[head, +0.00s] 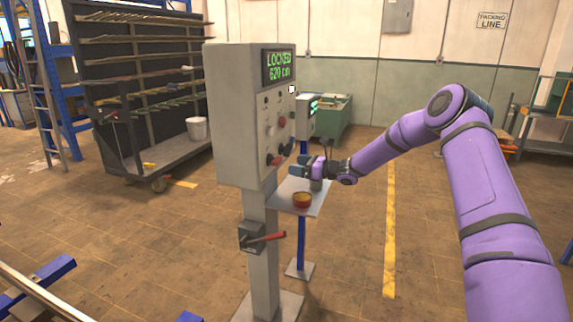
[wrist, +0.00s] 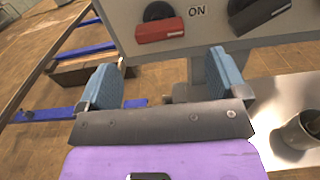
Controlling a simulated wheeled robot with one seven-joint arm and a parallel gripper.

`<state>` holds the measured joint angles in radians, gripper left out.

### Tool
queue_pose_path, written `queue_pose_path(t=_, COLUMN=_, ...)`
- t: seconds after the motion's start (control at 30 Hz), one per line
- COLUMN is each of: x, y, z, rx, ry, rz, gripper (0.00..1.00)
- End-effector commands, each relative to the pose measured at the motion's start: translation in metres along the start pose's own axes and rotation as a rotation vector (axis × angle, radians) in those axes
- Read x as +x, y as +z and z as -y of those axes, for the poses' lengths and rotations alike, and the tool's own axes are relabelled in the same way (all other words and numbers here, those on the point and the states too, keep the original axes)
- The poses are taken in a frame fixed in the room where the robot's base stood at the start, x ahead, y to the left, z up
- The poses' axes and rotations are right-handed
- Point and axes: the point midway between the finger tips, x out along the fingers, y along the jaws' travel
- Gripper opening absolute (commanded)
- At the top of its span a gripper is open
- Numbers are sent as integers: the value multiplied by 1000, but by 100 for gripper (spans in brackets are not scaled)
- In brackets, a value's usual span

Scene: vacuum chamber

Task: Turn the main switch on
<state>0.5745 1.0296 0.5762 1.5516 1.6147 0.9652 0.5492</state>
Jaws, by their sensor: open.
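A grey control cabinet (head: 233,115) stands on a post, with a green display (head: 279,66) reading "LOCKED 620 cm". In the wrist view, a rotary switch with a red handle (wrist: 160,30) on a black round base sits beside the printed word "ON" (wrist: 197,11). I cannot tell for certain which one is the main switch. My gripper (wrist: 166,76) is open and empty, its blue fingers below the red-handled switch and apart from it. In the head view my gripper (head: 308,164) is by the panel's lower part.
A second device with a green screen (head: 306,112) stands behind.

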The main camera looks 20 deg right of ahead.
Motion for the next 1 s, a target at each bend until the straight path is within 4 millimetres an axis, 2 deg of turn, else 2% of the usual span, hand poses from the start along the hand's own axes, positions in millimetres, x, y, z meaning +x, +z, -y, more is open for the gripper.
queue_pose_path(t=0.1, x=-15, y=0, z=0, rx=-1, ry=0, rz=0, gripper=92)
queue_pose_path(t=0.23, x=-24, y=0, z=0, rx=0, ry=1, rz=0, gripper=92)
queue_pose_path(t=0.77, x=-25, y=1, z=-1, rx=-4, ry=4, rz=-2, gripper=92)
queue_pose_path(t=0.87, x=-22, y=9, z=-10, rx=-37, ry=28, rz=-21, gripper=92)
queue_pose_path(t=1.0, x=-16, y=33, z=-41, rx=-155, ry=115, rz=-91, gripper=92)
